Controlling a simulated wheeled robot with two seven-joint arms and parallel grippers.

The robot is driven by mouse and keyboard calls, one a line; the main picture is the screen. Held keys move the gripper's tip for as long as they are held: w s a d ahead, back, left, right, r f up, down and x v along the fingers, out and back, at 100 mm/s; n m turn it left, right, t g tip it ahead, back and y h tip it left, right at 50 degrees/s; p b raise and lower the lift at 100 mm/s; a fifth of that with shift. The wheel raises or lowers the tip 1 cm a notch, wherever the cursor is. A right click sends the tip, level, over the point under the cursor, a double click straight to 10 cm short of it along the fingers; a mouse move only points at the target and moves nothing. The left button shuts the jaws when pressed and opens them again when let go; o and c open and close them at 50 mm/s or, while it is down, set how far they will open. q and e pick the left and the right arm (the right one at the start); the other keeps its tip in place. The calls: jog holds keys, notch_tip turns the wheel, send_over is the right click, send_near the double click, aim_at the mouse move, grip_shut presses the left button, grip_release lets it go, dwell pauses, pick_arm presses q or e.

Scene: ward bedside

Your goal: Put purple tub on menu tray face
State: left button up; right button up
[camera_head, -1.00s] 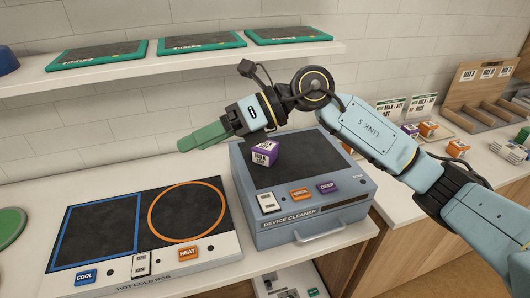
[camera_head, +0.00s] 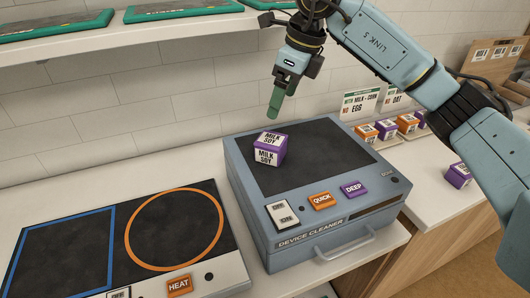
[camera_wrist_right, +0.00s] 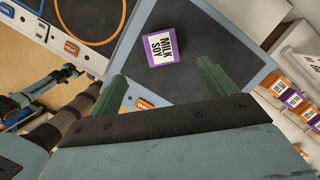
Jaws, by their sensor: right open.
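A purple tub (camera_head: 268,154) with a white "MILK SOY" label sits on the dark top of the blue device cleaner (camera_head: 245,208). It also shows in the right wrist view (camera_wrist_right: 168,45). My right gripper (camera_head: 274,105) is above and behind the tub, fingers pointing down, apart from it. In the right wrist view its green fingers (camera_wrist_right: 164,82) are spread with nothing between them. Menu cards (camera_head: 361,104) stand behind small trays at the right; I cannot tell which is the menu tray. An arm of mine (camera_wrist_right: 40,92) shows at the wrist view's left, its jaws unclear.
Orange and purple tubs (camera_head: 386,128) sit on the small trays. Another purple tub (camera_head: 458,175) stands on the counter at right. A hot-cold hob (camera_head: 218,272) lies left of the cleaner. A shelf (camera_head: 150,42) with green-framed panels runs along the wall.

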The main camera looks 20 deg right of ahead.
aim_at(272, 139)
jog(key=x, duration=0.9)
jog(key=shift+w+d, duration=0.1)
jog(key=shift+w, duration=0.1)
jog(key=x, duration=0.2)
jog(key=s+x, duration=0.1)
jog(key=x, duration=0.1)
jog(key=shift+w+d+f, duration=0.1)
jog(key=shift+f, duration=0.2)
jog(key=shift+w+f, duration=0.15)
jog(key=shift+f, duration=0.4)
jog(key=c, duration=1.1)
jog(key=shift+r, duration=0.1)
jog(key=shift+c, duration=0.8)
jog(key=shift+r, duration=0.1)
